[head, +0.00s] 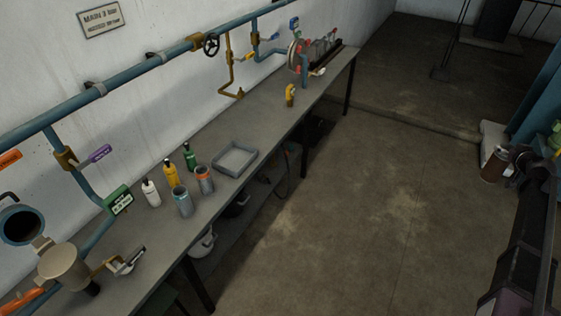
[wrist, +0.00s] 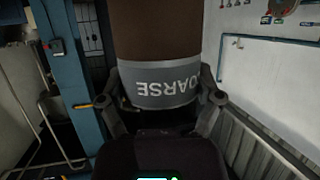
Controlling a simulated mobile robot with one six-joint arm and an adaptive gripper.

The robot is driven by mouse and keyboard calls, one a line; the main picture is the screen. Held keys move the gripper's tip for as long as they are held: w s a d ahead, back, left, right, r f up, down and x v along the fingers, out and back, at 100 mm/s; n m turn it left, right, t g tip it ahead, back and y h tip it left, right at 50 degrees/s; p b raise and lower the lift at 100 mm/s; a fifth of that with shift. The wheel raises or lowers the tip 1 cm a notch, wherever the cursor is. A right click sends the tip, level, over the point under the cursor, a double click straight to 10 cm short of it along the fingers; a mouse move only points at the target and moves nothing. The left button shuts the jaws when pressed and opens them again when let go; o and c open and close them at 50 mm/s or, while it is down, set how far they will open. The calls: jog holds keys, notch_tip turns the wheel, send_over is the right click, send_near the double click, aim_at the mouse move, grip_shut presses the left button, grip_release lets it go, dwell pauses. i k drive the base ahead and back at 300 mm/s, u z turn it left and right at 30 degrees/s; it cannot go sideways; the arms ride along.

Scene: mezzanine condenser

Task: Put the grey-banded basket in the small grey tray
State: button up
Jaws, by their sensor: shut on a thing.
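The grey-banded basket (wrist: 158,88) fills the upper middle of the wrist view. It is a brown cylinder with a grey band lettered "COARSE", upside down in that picture. My gripper (wrist: 163,105) is shut on it, one finger on each side of the band. In the head view the basket (head: 494,164) hangs at the right, in my gripper (head: 508,165), well away from the bench. The small grey tray (head: 219,169) lies on the bench, left of centre in the head view, and looks empty.
The long grey bench (head: 268,122) runs along the wall. Several bottles and two banded canisters (head: 183,202) (head: 204,180) stand left of the tray. Blue pipes with valves (head: 130,74) run above. A yellow-topped item (head: 290,95) stands farther right. The floor between is open.

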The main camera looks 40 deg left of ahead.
aim_at(235, 160)
jog(key=k, duration=1.2)
jog(key=u, duration=1.45)
jog(key=i, duration=1.3)
jog(key=u, duration=0.05)
